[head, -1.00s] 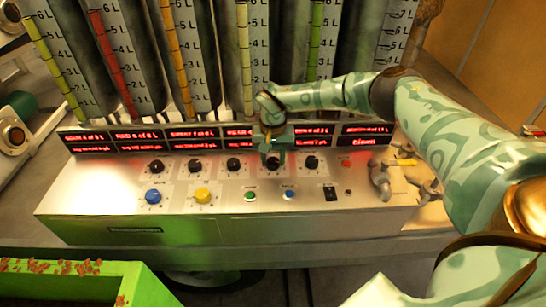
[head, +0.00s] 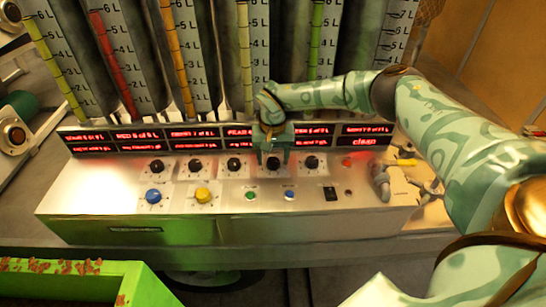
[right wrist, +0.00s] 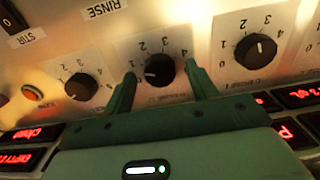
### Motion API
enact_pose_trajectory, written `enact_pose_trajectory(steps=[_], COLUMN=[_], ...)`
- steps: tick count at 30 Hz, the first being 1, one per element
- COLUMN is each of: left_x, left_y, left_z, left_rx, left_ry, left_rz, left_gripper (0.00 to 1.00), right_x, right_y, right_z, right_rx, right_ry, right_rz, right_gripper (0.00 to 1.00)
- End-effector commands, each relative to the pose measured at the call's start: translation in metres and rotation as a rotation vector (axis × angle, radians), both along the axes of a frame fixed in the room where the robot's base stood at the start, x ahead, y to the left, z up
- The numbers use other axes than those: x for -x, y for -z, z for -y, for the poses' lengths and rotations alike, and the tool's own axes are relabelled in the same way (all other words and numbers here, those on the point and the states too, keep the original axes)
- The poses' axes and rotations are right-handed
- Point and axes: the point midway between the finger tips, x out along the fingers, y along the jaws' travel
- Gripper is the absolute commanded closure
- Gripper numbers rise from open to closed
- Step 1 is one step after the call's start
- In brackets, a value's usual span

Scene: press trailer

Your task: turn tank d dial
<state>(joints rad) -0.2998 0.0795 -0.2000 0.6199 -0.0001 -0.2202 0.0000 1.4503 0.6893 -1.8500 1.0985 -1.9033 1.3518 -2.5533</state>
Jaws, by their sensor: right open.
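A row of black dials runs along the metal control panel (head: 100,190). The fourth dial from the left (head: 273,164) is below my right gripper (head: 273,158). In the right wrist view this dial (right wrist: 160,70) sits between my two green fingers, with one finger on each side. The gripper is open, and I cannot tell whether either finger touches the dial. Numbers ring the dial, and a small white mark shows at its left side. Its name label is too small to read. My left gripper is not in view.
Neighbouring dials stand close by on both sides (head: 233,163) (head: 311,163). Red displays (head: 190,140) line the panel's back below tall level tubes. A blue knob (head: 153,196), a yellow knob (head: 202,195) and small buttons are nearer the front. A green crate (head: 90,285) is at the lower left.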

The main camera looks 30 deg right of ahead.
Motion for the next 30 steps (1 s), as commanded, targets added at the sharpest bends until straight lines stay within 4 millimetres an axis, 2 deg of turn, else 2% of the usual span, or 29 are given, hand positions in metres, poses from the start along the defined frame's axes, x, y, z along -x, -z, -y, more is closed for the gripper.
enact_pose_trajectory(steps=[5, 12, 18, 24, 30], left_x=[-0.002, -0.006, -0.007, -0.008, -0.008], left_y=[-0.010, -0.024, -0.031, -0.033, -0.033], left_z=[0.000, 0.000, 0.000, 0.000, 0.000], left_rx=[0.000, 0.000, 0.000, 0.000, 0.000], left_ry=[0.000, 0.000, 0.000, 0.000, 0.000], left_rz=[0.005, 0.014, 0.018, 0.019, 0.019], left_gripper=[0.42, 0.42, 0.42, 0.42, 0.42], right_x=[-0.001, -0.001, -0.001, -0.001, 0.000], right_y=[-0.034, -0.101, -0.142, -0.159, -0.160], right_z=[0.000, 0.000, 0.000, 0.000, 0.000], right_rx=[0.000, 0.000, 0.000, 0.000, 0.000], right_ry=[0.000, 0.000, 0.000, -0.001, -0.001], right_rz=[0.006, 0.006, 0.004, 0.001, 0.000], right_gripper=[0.42, 0.42, 0.42, 0.42, 0.42])
